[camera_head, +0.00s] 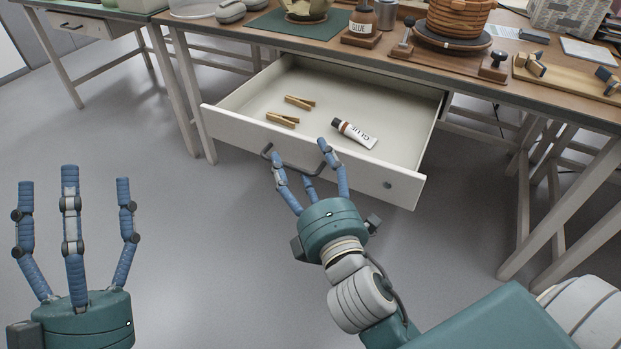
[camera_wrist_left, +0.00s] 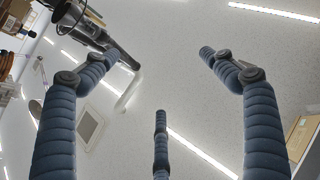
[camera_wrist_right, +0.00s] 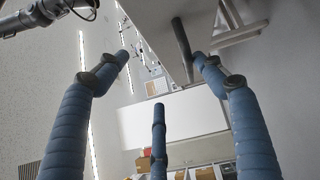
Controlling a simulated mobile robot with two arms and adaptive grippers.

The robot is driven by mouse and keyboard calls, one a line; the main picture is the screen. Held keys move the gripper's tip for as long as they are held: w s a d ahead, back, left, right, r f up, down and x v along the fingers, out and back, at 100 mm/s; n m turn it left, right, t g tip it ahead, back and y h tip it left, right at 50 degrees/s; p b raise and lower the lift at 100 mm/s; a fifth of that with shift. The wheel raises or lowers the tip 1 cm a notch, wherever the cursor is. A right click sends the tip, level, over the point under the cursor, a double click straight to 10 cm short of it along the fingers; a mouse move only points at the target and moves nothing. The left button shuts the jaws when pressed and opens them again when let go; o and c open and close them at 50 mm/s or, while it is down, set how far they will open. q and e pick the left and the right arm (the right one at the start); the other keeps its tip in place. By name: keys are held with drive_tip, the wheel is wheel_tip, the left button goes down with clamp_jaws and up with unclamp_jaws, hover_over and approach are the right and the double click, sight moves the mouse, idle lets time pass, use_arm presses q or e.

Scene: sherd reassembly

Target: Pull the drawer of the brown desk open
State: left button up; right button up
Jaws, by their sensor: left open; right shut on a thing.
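The brown desk (camera_head: 480,88) stands across the back of the head view, and its pale drawer (camera_head: 235,125) is pulled well out, with the inside showing. The drawer front has a dark bar handle (camera_head: 297,168) and a round dark lock at its right. My right gripper (camera_head: 300,150) is at the handle, its fingers shut around it; its fingers also show in the right wrist view (camera_wrist_right: 165,65), with a dark bar between them. My left gripper (camera_head: 75,182) is open and empty, raised at the lower left, apart from the desk.
Two wooden clips and a glue tube (camera_head: 354,133) lie in the drawer. A glue bottle (camera_head: 362,20), an orange-brown pot (camera_head: 458,18) and several tools stand on the desktop. Another table (camera_head: 90,22) is at the far left. The grey floor before the desk is clear.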

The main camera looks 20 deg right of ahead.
drive_tip(key=shift+s+a+r+t, duration=0.15)
drive_tip(key=shift+s+r, duration=0.15)
drive_tip(key=shift+r, duration=0.25)
drive_tip(key=shift+s+a+r+t, duration=0.15)
drive_tip(key=shift+s+r, duration=0.1)
drive_tip(key=shift+r, duration=0.25)
use_arm(q)
drive_tip(key=s+r+t+h, duration=0.1)
drive_tip(key=s+r+t, duration=0.1)
drive_tip(key=s+r, duration=0.1)
use_arm(e)
drive_tip(key=shift+s, duration=0.9)
drive_tip(key=c, duration=0.6)
use_arm(q)
drive_tip(key=w+f+g, duration=0.1)
drive_tip(key=w+f+g+y, duration=0.1)
drive_tip(key=w+f, duration=0.1)
drive_tip(key=shift+a+f, duration=0.1)
drive_tip(key=shift+f, duration=0.2)
use_arm(e)
drive_tip(key=shift+s+a+f, duration=0.1)
drive_tip(key=shift+s+f, duration=0.1)
drive_tip(key=shift+s, duration=0.3)
drive_tip(key=shift+s+f, duration=0.2)
drive_tip(key=shift+s, duration=0.3)
drive_tip(key=shift+c, duration=0.2)
use_arm(q)
drive_tip(key=shift+r, duration=0.1)
drive_tip(key=shift+w+f+g, duration=0.5)
drive_tip(key=shift+f+g, duration=0.1)
